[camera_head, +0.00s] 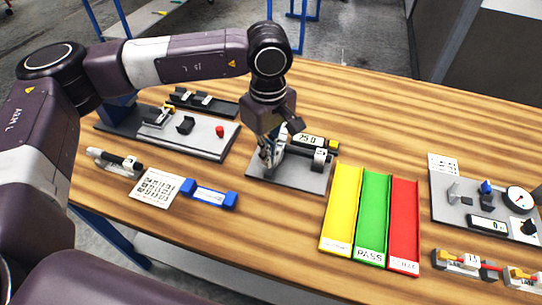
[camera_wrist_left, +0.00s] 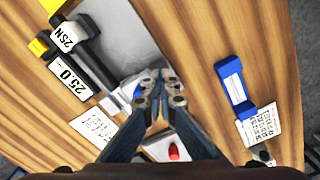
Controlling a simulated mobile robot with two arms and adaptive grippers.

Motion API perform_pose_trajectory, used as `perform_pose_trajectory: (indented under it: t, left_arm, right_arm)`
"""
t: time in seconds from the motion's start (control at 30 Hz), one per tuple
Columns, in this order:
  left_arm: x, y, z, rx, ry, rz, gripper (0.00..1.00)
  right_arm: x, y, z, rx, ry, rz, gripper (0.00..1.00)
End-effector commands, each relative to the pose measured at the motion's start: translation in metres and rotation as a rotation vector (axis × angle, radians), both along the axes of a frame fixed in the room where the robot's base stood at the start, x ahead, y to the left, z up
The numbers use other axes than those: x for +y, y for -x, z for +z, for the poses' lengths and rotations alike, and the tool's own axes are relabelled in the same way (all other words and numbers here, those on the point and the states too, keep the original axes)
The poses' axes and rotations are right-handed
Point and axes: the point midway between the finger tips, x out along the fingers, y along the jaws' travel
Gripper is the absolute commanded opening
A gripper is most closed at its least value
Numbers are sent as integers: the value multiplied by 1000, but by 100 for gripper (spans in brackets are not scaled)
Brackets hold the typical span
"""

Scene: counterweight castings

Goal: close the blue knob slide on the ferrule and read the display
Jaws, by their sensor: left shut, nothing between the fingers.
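A small blue knob (camera_head: 486,187) stands on a grey plate at the right of the table. A dark display (camera_head: 487,225) is on the same plate; a 0 seems to show, the rest is too small to read. I cannot make out a ferrule there. My left gripper (camera_head: 267,162) is far from the knob, low over the left part of the middle grey plate (camera_head: 292,174). It is shut and empty in the left wrist view (camera_wrist_left: 154,76), close to a small pale block (camera_wrist_left: 127,92); contact is unclear. My right gripper is not in view.
Yellow (camera_head: 341,210), green (camera_head: 372,218) and red (camera_head: 404,226) trays lie between the middle and right plates. A blue-ended piece (camera_head: 209,193) and a printed card (camera_head: 157,188) lie left. A round dial (camera_head: 519,199) stands beside the knob. Bare wood lies behind the trays.

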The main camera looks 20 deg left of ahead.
Motion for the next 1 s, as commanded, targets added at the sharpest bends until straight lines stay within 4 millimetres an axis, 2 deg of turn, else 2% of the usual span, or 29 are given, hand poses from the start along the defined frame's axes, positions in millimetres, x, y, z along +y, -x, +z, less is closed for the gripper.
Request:
perform_pose_trajectory:
  t: [0.57, 1.0]
  left_arm:
    - [0, 0, 3, -5, 2, 1, 0]
    - [0, 1, 35, -2, 0, 0, 0]
  right_arm:
    - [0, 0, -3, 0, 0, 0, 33]
    - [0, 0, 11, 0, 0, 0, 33]
